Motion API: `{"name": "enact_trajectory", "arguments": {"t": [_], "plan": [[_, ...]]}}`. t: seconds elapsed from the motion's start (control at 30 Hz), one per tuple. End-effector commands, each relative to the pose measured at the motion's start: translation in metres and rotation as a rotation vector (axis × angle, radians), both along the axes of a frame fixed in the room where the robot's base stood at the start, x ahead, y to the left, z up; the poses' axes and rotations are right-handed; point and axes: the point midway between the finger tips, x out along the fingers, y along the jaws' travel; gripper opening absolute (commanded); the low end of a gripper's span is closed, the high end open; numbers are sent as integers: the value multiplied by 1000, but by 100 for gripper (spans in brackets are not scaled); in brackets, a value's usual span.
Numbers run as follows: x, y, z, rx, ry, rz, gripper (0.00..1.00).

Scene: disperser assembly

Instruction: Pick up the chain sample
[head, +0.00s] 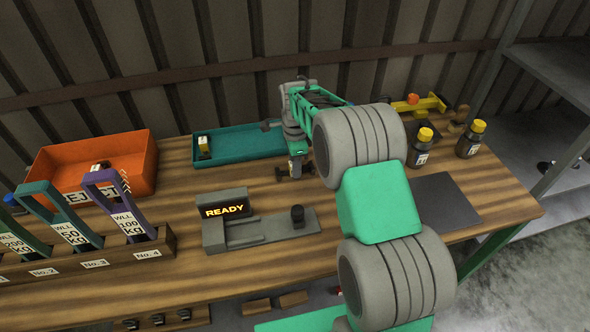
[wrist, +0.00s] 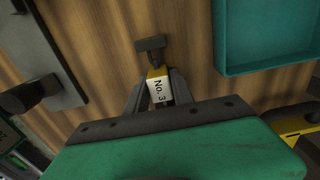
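The chain sample (wrist: 158,88) has a yellow body, a white "No. 3" label and a dark T-shaped end (wrist: 149,44) pointing away from the wrist camera. My gripper (wrist: 154,80) has its two fingers on either side of the labelled part, and the tips look closed against it. In the head view my gripper (head: 295,160) points down over the middle of the table, with the dark end of the sample just under it. I cannot tell whether that end touches the wood. My arm hides part of the table behind and to the right.
A teal tray (head: 236,152) with a small yellow piece (head: 204,147) lies at the back. The grey "READY" device (head: 268,231) stands in front of my gripper. An orange bin (head: 60,165) and a rack of labelled shackles (head: 105,257) are left. Two yellow-capped bottles (head: 421,149) stand right.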

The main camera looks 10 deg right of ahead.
Motion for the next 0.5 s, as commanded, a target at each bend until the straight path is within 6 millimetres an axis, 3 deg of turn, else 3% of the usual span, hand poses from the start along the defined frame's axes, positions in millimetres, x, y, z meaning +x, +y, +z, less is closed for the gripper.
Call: {"name": "enact_trajectory", "arguments": {"t": [0.33, 0.5], "plan": [[0, 0, 0, 0, 0, 0, 0], [0, 0, 0, 0, 0, 0, 0]]}}
